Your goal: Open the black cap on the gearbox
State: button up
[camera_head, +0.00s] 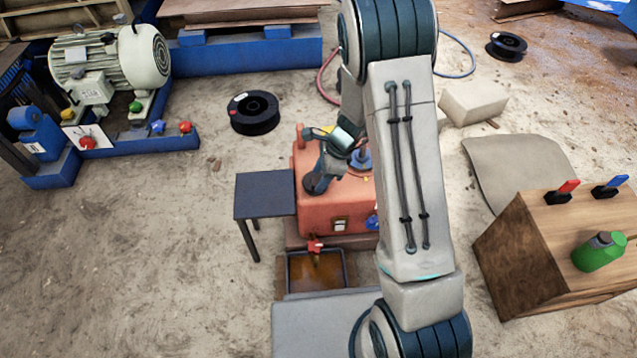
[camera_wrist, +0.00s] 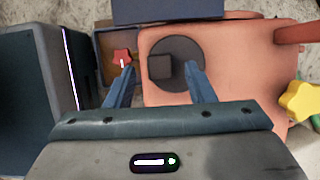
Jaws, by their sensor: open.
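The gearbox (camera_head: 350,208) is an orange-red box in the middle of the head view; its top also shows in the wrist view (camera_wrist: 235,60). The black cap (camera_wrist: 183,50) is a round dark disc with a square raised block (camera_wrist: 160,67) at its left part, lying on the gearbox top. My gripper (camera_wrist: 159,72) is open and empty, with its two blue fingers on either side of the square block in the wrist view. Contact or height above the cap cannot be told. In the head view my gripper (camera_head: 322,168) is over the gearbox's left part and largely hides the cap.
A red star-shaped knob (camera_head: 315,246) sits on the gearbox front above an open tray (camera_head: 343,266). A dark small table (camera_head: 265,193) stands at left. A wooden box (camera_head: 520,255) with a green bottle (camera_head: 597,252) is at right. A yellow knob (camera_wrist: 301,100) is near my gripper.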

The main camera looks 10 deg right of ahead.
jog(key=shift+x, duration=0.85)
grip_shut()
jog(key=shift+r, duration=0.1)
